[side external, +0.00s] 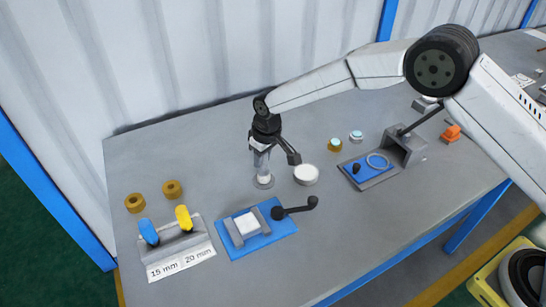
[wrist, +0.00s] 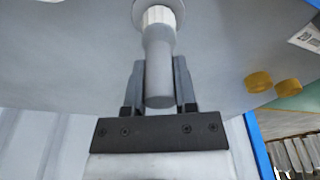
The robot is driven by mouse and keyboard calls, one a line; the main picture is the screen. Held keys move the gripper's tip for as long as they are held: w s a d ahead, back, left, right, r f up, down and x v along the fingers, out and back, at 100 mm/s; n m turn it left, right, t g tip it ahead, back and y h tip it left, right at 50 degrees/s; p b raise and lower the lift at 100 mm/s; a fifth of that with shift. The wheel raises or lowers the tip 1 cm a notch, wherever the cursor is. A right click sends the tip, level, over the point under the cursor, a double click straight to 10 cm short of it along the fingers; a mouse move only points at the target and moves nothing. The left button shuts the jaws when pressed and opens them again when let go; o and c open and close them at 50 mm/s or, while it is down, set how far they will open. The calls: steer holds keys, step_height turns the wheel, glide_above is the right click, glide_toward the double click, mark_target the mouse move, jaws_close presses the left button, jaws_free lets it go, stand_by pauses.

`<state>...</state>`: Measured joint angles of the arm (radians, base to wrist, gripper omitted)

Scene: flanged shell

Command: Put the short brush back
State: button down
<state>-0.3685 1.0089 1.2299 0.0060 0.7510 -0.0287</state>
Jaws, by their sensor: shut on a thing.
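My gripper (side external: 262,160) points down over the middle of the table, shut on a grey cylindrical handle. In the wrist view, the fingers (wrist: 159,68) stand on both sides of this handle, and a white ribbed band, perhaps bristles, shows at its far end. I take this to be the short brush (wrist: 158,88). Its white end meets a round grey flange (wrist: 176,7), which shows in the side view as a pale ring (side external: 263,185) on the table. I cannot tell how deep the end sits in it. The brush looks upright.
A white round dish (side external: 306,174) stands close right. A blue clamp fixture (side external: 262,238) with a black lever is in front. A rack labelled 15 mm and 20 mm (side external: 182,257) holds blue and yellow handles. Brass rings (side external: 172,189) lie left; a blue plate (side external: 375,180) lies right.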

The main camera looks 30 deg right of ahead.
mark_target(269, 171)
steer(key=shift+f, duration=0.1)
steer(key=shift+c, duration=2)
jaws_free()
step_height(269, 171, up, 12)
steer(key=s, duration=0.1)
steer(key=shift+s+d, duration=0.35)
steer(key=shift+d, duration=0.1)
steer(key=s+d+f+m, duration=0.1)
steer(key=s+d+m, duration=0.1)
steer(key=s+d, duration=0.8)
steer(key=s+d+f+m+t, duration=0.1)
steer(key=s+d+m, duration=0.1)
steer(key=s+d, duration=0.8)
steer(key=s, duration=0.6)
steer(key=shift+d+f+h, duration=0.2)
steer(key=shift+d+h, duration=0.15)
steer(key=shift+h, duration=0.05)
